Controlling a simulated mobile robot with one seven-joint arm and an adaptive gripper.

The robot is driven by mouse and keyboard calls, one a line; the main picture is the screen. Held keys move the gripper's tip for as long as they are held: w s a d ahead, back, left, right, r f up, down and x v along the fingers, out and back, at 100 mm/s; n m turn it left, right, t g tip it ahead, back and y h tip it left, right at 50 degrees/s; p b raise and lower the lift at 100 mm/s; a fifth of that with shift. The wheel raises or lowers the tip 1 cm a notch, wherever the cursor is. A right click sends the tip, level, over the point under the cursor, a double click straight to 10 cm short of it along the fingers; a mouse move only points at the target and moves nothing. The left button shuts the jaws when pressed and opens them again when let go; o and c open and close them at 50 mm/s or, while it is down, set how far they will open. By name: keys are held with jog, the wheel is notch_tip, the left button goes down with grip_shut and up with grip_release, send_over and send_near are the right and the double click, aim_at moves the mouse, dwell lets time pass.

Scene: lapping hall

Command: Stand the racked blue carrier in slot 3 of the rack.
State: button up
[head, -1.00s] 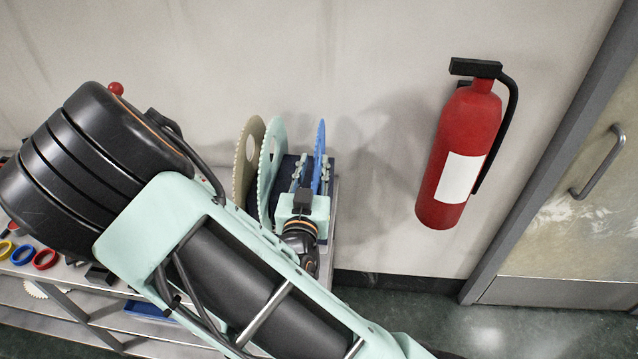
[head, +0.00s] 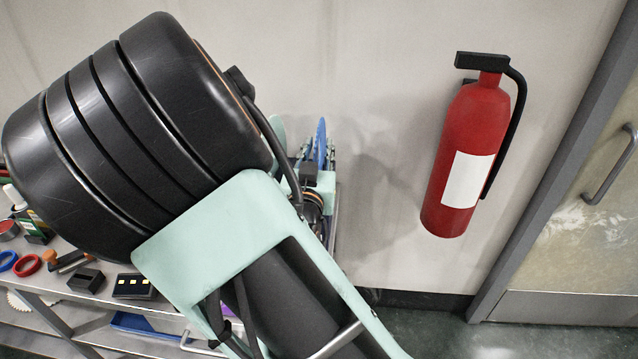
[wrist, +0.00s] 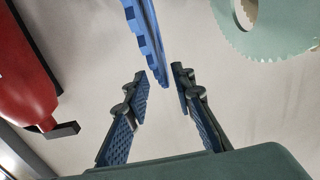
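The blue carrier (head: 321,143), a thin toothed disc, stands upright and edge-on by the wall in the head view. In the wrist view the blue carrier (wrist: 147,40) comes down from the top, its lower end in the gap between my fingertips. My gripper (wrist: 159,82) is open, one finger on each side, with a visible gap to the carrier. In the head view my gripper (head: 319,160) is small and partly hidden behind my arm. The rack's slots are hidden, so I cannot tell which slot the carrier is in.
A mint toothed carrier (wrist: 270,28) stands beside the blue one; in the head view my arm mostly covers it. A red fire extinguisher (head: 466,155) hangs on the wall at right. Rings and small boxes lie on the bench (head: 60,285) at left.

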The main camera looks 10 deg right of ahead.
aim_at(318, 137)
jog(key=x, duration=0.4)
jog(key=shift+w+a+b, duration=0.15)
jog(key=shift+w+b, duration=0.25)
jog(key=shift+w, duration=0.05)
grip_shut()
jog(key=shift+r, duration=0.15)
